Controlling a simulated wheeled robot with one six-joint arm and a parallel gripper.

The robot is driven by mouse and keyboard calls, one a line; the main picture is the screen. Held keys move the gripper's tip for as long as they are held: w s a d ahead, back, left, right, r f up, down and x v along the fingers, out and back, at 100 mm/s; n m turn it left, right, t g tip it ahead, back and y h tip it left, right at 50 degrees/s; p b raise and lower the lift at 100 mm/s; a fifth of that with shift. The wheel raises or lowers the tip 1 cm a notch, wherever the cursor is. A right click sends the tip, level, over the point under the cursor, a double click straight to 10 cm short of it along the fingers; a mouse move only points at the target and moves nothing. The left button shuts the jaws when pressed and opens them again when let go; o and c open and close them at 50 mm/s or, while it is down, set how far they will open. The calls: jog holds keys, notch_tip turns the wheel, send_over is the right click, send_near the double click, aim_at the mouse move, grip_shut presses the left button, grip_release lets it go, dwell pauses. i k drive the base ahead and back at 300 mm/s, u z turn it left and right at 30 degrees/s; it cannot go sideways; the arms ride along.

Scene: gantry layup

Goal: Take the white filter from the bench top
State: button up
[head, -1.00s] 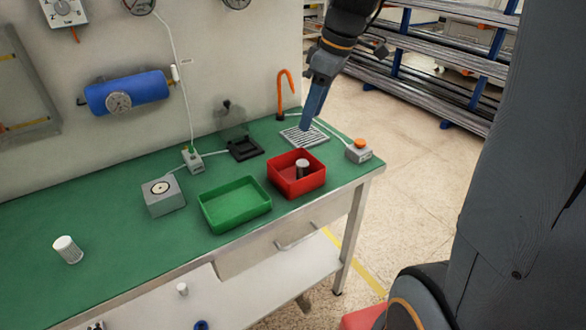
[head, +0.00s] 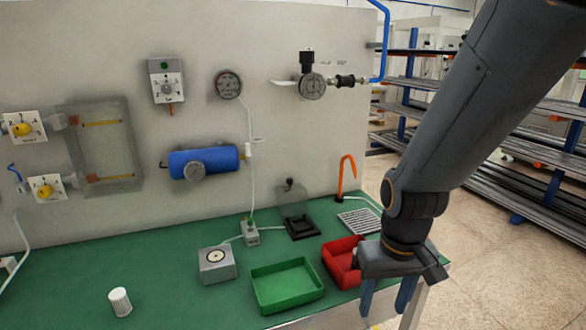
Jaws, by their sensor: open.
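The white filter (head: 120,302) is a small pale cylinder standing upright on the green bench top (head: 62,290), towards the front left. My gripper (head: 386,300) points down at the right, at the front edge of the bench beside the red bin. Its two blue fingers are apart with nothing seen between them. It is well to the right of the white filter, with the green tray between. My gripper and arm cover part of the red bin and the bench's right end.
A green tray (head: 287,287), a grey box with a round top (head: 216,264) and a red bin (head: 339,262) stand on the bench. An orange hook (head: 346,172) and a drain grate (head: 360,221) are behind. The bench top around the filter is clear.

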aim_at(118, 298)
jog(key=u, duration=2.7)
jog(key=k, duration=1.25)
jog(key=u, duration=1)
jog(key=i, duration=0.8)
jog(key=z, duration=0.45)
jog(key=i, duration=1.25)
jog(key=z, duration=1.6)
jog(key=i, duration=0.75)
jog(key=z, duration=0.9)
